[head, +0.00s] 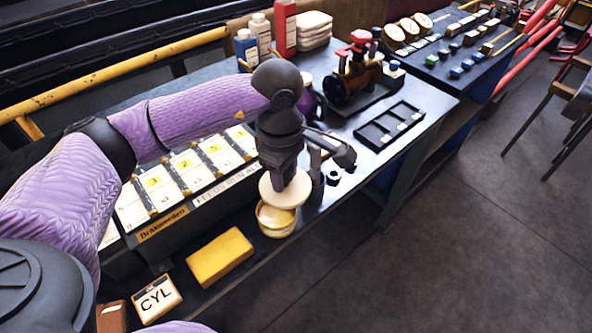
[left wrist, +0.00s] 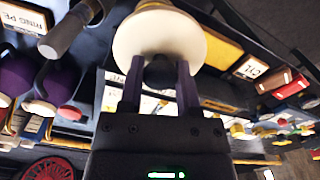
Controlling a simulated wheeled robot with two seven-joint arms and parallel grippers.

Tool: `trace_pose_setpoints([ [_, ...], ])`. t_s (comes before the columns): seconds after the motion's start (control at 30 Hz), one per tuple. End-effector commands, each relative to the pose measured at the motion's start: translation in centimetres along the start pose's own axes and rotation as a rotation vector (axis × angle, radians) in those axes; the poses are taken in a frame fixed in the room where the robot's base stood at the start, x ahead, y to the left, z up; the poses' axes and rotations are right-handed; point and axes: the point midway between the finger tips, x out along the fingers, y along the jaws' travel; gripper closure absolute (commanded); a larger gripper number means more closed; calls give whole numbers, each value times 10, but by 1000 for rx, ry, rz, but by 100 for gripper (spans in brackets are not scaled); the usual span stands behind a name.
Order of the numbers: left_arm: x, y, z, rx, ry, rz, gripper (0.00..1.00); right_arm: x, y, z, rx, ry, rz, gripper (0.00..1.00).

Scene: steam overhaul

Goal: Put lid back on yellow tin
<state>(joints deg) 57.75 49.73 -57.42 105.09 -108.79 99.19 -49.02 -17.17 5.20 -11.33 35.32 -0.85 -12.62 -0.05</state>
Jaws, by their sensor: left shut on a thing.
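The yellow tin (head: 276,226) stands open near the front edge of the workbench, with pale contents showing inside. The lid (head: 288,192) is a cream round disc held by my left gripper (head: 284,170), just above the tin and slightly to its right, a little tilted. In the left wrist view the lid (left wrist: 160,45) fills the space at the ends of the fingers (left wrist: 160,72). The lid covers part of the tin's back rim in the head view. Whether lid and tin touch is hard to tell. My right gripper is not seen.
A yellow block (head: 219,257) and a CYL box (head: 157,299) lie left of the tin. A labelled sorting rack (head: 190,180) stands behind. A black divided tray (head: 389,126) and a small engine model (head: 357,75) are further back right. Open floor lies to the right.

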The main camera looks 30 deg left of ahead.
Motion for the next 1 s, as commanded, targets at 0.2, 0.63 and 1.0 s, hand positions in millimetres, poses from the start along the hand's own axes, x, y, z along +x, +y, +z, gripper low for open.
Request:
trace_pose_setpoints([
  [0.2,27,2,-23,-518,13,-1,100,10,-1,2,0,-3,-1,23],
  [0.63,54,2,-34,-778,22,2,100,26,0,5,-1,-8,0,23],
  [1.0,99,2,-35,-776,21,2,100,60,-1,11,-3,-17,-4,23],
])
